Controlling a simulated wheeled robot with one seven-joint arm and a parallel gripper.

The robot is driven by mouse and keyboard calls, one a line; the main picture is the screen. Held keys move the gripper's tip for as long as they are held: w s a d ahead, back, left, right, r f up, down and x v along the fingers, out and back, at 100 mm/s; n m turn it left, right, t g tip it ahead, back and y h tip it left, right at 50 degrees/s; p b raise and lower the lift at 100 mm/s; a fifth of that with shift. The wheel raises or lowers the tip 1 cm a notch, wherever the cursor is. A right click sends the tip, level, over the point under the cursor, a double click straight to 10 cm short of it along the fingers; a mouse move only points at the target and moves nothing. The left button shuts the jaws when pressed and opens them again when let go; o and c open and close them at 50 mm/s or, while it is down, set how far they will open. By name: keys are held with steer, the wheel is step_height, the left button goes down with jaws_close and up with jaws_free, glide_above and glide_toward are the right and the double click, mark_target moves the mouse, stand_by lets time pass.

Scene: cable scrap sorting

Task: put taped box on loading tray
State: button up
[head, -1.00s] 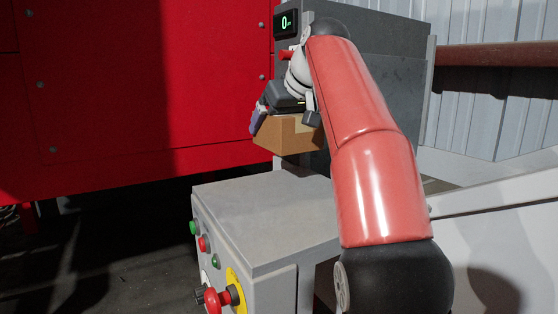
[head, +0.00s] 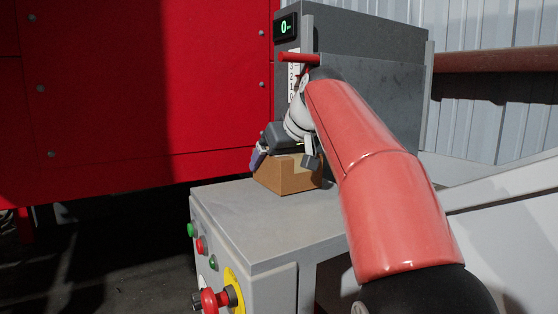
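The taped box (head: 284,179) is a small brown carton with a lighter strip, in the head view. My gripper (head: 285,160) is over it from above, with one finger at its left side and one at its right, shut on it. The box is low at the far end of a flat grey top (head: 265,222); I cannot tell whether it touches the surface. No separate tray stands out, and I cannot tell whether this top is the loading tray. My arm hides the right part of the top.
A grey upright housing (head: 375,75) with a green display (head: 286,27), a number scale (head: 293,80) and a red bar (head: 299,58) rises behind. Buttons and a red knob (head: 209,300) are on the cabinet's front. A red wall (head: 100,90) stands left. The near grey top is clear.

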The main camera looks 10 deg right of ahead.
mark_target(299, 155)
steer(key=o, duration=1.2)
steer(key=shift+f, duration=0.1)
steer(key=shift+o, duration=0.2)
steer(key=shift+r, duration=0.25)
steer(key=p+v, duration=0.1)
steer(key=v, duration=0.9)
steer(key=shift+s+d+r+p, duration=0.1)
steer(key=shift+s+r+p, duration=0.1)
steer(key=shift+p, duration=0.15)
steer(key=shift+s+d+r, duration=0.15)
steer(key=shift+s+r, duration=0.3)
steer(key=shift+s, duration=0.05)
